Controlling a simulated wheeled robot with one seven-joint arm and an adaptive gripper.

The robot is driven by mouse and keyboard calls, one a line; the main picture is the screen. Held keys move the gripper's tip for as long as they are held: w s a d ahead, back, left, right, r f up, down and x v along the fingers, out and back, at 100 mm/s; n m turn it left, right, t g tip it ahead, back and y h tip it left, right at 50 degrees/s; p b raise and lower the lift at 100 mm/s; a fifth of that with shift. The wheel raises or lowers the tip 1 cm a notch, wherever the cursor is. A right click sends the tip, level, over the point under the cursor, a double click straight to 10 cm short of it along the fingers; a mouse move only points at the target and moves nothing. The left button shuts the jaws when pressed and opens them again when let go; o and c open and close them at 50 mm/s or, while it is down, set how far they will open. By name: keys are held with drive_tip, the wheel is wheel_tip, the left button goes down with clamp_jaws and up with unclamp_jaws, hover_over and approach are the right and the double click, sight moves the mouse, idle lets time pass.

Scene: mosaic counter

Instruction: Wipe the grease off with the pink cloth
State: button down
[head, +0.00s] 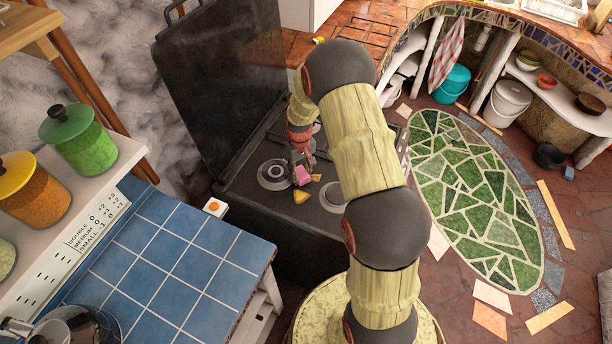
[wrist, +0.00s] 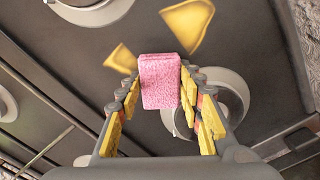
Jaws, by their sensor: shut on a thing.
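My gripper (wrist: 160,92) is shut on the pink cloth (wrist: 160,78), a small block-like pad between its yellow-padded fingers. In the head view my gripper (head: 301,172) is over the dark stove top, with a bit of the pink cloth (head: 304,175) showing. Yellow grease patches lie on the stove: a larger one (wrist: 188,22) and a smaller one (wrist: 121,59) in the wrist view, both beyond the cloth. In the head view one grease patch (head: 302,195) shows just below my gripper. I cannot tell whether the cloth touches the stove.
The stove top (head: 250,200) has several round burners, one (head: 273,175) left of my gripper. A raised dark lid (head: 225,90) stands behind the stove. A blue tiled counter (head: 170,265) is at the left, with jars (head: 78,140) on a shelf above it.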

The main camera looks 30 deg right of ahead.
sight(322, 182)
drive_tip(key=shift+w+d+r, duration=0.15)
drive_tip(key=shift+w+d, duration=0.6)
drive_tip(key=shift+w, duration=0.1)
drive_tip(key=shift+s+d+f, duration=0.1)
drive_tip(key=shift+s+d, duration=0.6)
drive_tip(key=shift+s, duration=0.45)
drive_tip(key=shift+s+d+f, duration=0.15)
drive_tip(key=shift+s+d, duration=0.6)
drive_tip(key=shift+s, duration=0.35)
drive_tip(key=shift+s+d+f, duration=0.1)
drive_tip(key=shift+s+d, duration=0.6)
drive_tip(key=shift+s, duration=0.45)
drive_tip(key=shift+p, duration=0.3)
drive_tip(key=shift+r+p, duration=1.8)
drive_tip(key=shift+r, duration=1.25)
drive_tip(key=shift+r+p, duration=0.9)
drive_tip(key=shift+r, duration=0.6)
